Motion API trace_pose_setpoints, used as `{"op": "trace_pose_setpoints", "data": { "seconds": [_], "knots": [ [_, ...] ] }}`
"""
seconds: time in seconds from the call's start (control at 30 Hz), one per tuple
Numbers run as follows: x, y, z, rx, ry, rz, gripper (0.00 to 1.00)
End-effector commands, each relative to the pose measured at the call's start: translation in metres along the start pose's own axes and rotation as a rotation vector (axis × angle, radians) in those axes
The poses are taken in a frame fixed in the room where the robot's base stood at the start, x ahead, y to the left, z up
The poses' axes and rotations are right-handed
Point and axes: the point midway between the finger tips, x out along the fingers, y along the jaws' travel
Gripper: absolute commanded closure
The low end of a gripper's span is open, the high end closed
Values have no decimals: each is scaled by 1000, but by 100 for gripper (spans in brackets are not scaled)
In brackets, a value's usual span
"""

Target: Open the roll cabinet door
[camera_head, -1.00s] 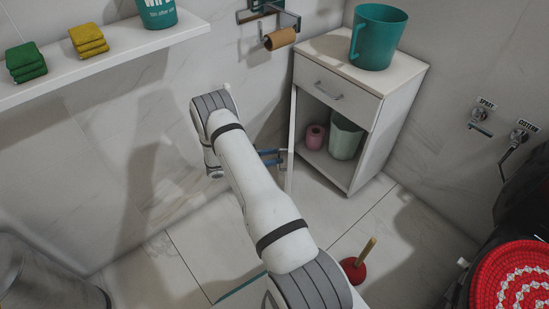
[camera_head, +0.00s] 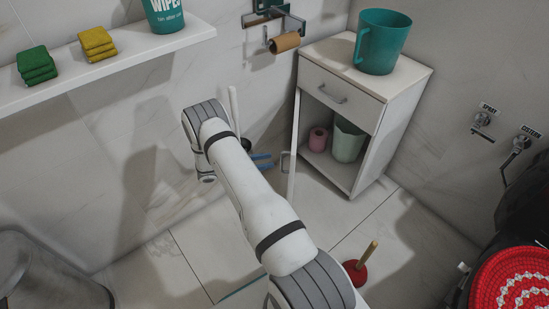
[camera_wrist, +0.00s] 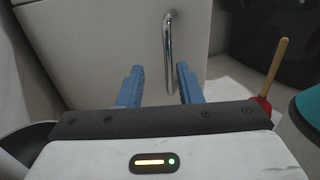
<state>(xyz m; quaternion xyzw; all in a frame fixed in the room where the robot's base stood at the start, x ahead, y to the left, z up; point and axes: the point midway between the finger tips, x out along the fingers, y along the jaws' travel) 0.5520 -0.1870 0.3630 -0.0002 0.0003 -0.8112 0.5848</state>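The white roll cabinet (camera_head: 372,152) stands against the back wall, with a drawer on top and an open lower compartment. Its door (camera_head: 294,150) is swung well out and shows nearly edge-on in the head view. The door's metal handle (camera_head: 285,162) faces left, towards my gripper. In the wrist view the door panel (camera_wrist: 95,50) fills the upper left, with the handle (camera_wrist: 168,45) upright ahead of the fingertips. My gripper (camera_head: 264,161) has blue fingers, also in the wrist view (camera_wrist: 158,85). They are apart, empty, and a small gap from the handle.
A pink roll (camera_head: 318,139) and a pale bin (camera_head: 347,142) stand inside the cabinet; a teal mug (camera_head: 382,42) stands on top. A red plunger (camera_head: 356,271) stands on the floor in front. A white-handled brush (camera_head: 233,108) is behind my arm.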

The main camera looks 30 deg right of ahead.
Motion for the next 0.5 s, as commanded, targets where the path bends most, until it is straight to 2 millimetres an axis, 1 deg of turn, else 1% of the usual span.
{"op": "trace_pose_setpoints", "data": {
  "seconds": [0.03, 0.1, 0.2, 0.33, 0.5],
  "knots": [
    [-9, 0, 2, 0, 1, 2, 68],
    [-19, 0, 1, 0, 1, 2, 68],
    [-28, 0, 1, 1, 1, 0, 68],
    [-34, 0, 0, 0, 0, -1, 68],
    [-34, 0, 0, 0, 0, -1, 68]
  ]
}}
